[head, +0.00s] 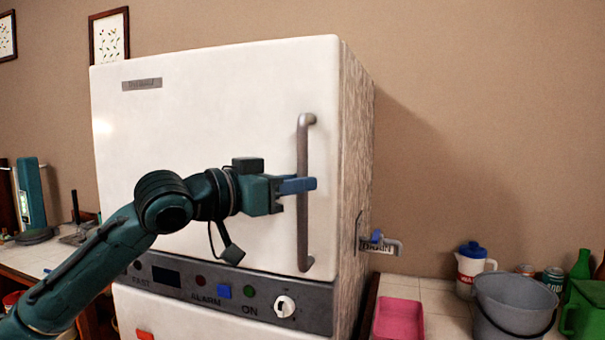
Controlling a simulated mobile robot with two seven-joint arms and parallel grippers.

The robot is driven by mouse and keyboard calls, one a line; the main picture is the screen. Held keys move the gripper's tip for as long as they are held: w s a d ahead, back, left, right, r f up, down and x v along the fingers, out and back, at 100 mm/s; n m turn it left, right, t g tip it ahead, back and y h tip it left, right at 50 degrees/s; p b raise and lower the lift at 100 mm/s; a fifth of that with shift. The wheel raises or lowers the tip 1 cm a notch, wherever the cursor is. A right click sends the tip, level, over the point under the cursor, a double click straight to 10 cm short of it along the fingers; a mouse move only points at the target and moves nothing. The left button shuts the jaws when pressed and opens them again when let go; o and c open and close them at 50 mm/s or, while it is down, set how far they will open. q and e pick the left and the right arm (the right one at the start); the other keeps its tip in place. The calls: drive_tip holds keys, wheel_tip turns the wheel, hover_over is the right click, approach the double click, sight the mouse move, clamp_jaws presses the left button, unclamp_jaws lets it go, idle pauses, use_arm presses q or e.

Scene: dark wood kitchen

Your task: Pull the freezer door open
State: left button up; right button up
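The freezer is a white upright box with a door (200,115) on its front that looks closed, flush with the body. A grey vertical bar handle (303,235) runs along the door's right side. My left gripper (298,185) is at the middle of this handle, its blue finger crossing in front of the bar. The other finger is mostly hidden, so I cannot tell whether the fingers are closed on the bar. My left arm reaches in from the lower left, across the door. My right gripper is not in view.
Below the door is a dark control panel (225,292) with buttons and a white knob. A drain tap (378,240) sticks out on the freezer's right side. The right counter holds a pink tray (399,318), a grey bucket (515,304) and a white jug (471,272).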

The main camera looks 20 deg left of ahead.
use_arm(q)
drive_tip(key=shift+x, duration=0.85)
drive_tip(key=shift+c, duration=0.2)
clamp_jaws()
